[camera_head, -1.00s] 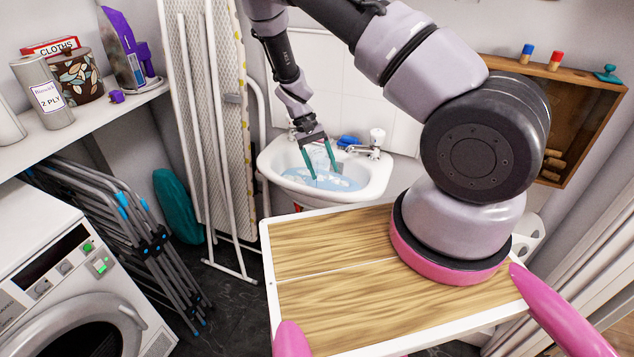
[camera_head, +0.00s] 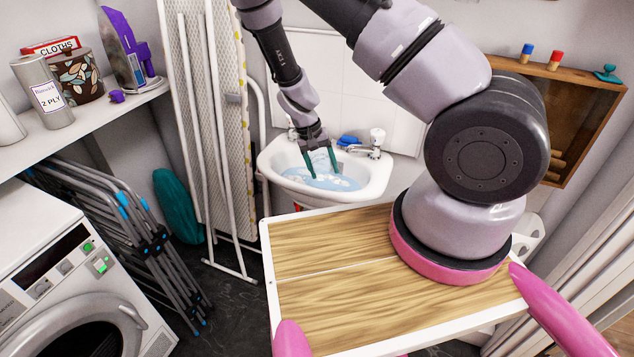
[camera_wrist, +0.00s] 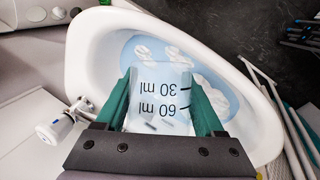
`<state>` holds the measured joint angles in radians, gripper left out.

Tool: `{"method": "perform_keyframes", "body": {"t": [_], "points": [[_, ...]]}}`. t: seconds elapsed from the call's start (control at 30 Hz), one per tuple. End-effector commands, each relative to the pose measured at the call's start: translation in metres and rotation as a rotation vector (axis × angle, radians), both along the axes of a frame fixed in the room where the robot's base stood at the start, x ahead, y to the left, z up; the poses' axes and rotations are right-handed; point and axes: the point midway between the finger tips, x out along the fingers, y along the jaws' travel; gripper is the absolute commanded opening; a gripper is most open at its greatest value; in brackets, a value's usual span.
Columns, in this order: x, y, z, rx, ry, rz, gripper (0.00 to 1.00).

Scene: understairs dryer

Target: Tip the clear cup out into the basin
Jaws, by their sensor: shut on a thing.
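The clear cup (camera_wrist: 160,110) shows in the wrist view between the green fingers of my gripper (camera_wrist: 160,82), with "30 ml" and "60 ml" marks that read upside down. My gripper is shut on it. In the head view my gripper (camera_head: 324,172) points down over the white basin (camera_head: 374,186), within its rim; the cup is hard to make out there. The basin, also in the wrist view (camera_wrist: 80,62), holds blue water with white foam patches. I cannot tell the cup's exact tilt or what is in it.
A tap (camera_head: 376,141) and a blue item (camera_head: 348,141) are at the basin's back edge. An ironing board (camera_head: 215,110) stands left of the basin. A wood-topped surface (camera_head: 325,285) lies in front, and a wooden wall cabinet (camera_head: 555,100) hangs at the right.

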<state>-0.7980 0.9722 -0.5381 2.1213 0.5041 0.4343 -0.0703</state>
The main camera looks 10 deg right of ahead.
Motion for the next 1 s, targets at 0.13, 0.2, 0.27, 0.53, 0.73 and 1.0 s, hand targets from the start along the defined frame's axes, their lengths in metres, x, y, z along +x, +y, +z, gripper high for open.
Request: {"method": "perform_keyframes", "body": {"t": [0.13,0.2,0.27,0.53,0.73,1.0], "points": [[-0.001,-0.002,-0.011,-0.005,-0.068,-0.004,0.13],[0.000,-0.003,-0.016,-0.008,-0.103,-0.004,0.13],[0.000,-0.003,-0.019,-0.009,-0.135,-0.005,0.13],[0.002,-0.004,-0.023,-0.016,-0.277,-0.007,0.13],[0.005,-0.005,-0.013,-0.022,-0.399,-0.009,0.13],[0.004,-0.006,-0.016,-0.030,-0.548,-0.008,0.13]]}}
